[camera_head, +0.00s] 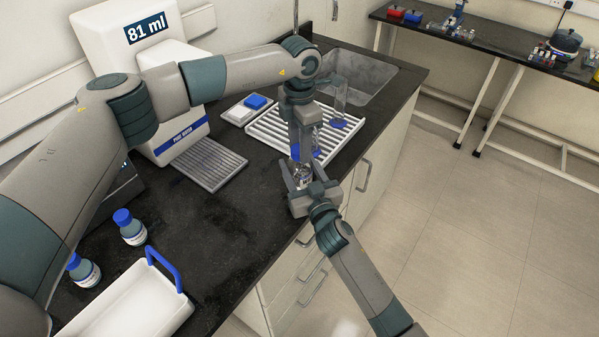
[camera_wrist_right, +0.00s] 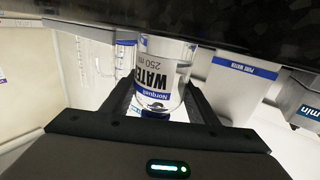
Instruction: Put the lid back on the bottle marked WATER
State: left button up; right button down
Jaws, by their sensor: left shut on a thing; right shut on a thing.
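The bottle marked WATER (camera_wrist_right: 158,78) is clear glass with a white and blue label. It is held between the fingers of my right gripper (camera_wrist_right: 165,100), which is shut on it. In the head view, the bottle (camera_head: 302,176) is at the front edge of the counter, inside my right gripper (camera_head: 303,190). My left gripper (camera_head: 302,150) points down just above the bottle. It is shut on a small blue piece, apparently the lid (camera_head: 296,152), mostly hidden by the fingers. I cannot tell whether lid and bottle neck touch.
A white ribbed drying rack (camera_head: 268,128) with glassware stands behind the grippers, before the sink (camera_head: 365,80). A dispenser (camera_head: 178,135) reading 81 ml is at left. Two blue-capped bottles (camera_head: 131,229) and a white tray with a blue handle (camera_head: 130,308) are at front left.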

pick_arm(q)
jog(key=m, duration=1.1)
jog(key=shift+m, duration=0.4)
jog(key=m, duration=1.1)
jog(key=shift+f, duration=0.1)
jog(key=o, duration=1.1)
jog(key=shift+o, duration=0.2)
jog(key=shift+r, duration=2.3)
jog(key=shift+c, duration=0.4)
